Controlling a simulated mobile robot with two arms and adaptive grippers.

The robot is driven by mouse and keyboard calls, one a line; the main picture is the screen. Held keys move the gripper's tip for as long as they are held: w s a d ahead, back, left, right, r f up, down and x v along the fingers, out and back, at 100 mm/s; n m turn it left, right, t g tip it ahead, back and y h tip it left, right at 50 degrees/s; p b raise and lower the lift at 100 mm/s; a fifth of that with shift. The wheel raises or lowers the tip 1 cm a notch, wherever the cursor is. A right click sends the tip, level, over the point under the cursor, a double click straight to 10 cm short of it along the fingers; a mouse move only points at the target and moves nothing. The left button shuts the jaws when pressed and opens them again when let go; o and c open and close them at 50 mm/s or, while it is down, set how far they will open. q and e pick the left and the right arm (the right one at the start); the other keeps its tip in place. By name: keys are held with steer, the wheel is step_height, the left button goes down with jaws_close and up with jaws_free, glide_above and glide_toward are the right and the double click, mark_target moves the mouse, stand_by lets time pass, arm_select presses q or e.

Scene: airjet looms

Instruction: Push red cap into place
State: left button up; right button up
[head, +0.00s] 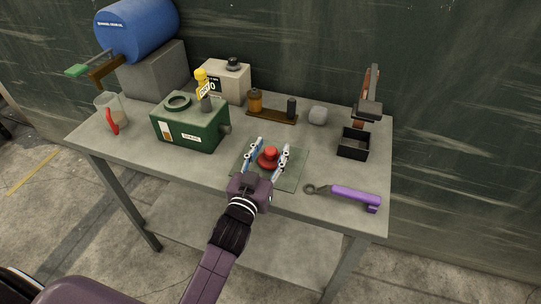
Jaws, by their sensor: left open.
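The red cap (269,155) sits on a flat greenish plate (292,180) near the front middle of the table. It is a round knob on a wider red base. My left gripper (267,152) is open, with one finger on each side of the red cap. I cannot tell whether the fingers touch it. The green box (190,135) stands left of the gripper, with a dark ring opening (177,101) on its top. My right gripper is not in view.
A purple-handled wrench (352,196) lies at the front right, near a black open box (353,143). A clear jug with a red handle (111,116) stands at the left. A blue drum (138,28) and beige box (226,82) stand behind.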

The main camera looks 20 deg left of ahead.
mark_target(270, 150)
arm_select(q)
steer(key=shift+w, duration=0.1)
steer(key=shift+c, duration=0.4)
jaws_close()
step_height(270, 150, up, 20)
steer(key=p, duration=0.2)
stand_by(0.4)
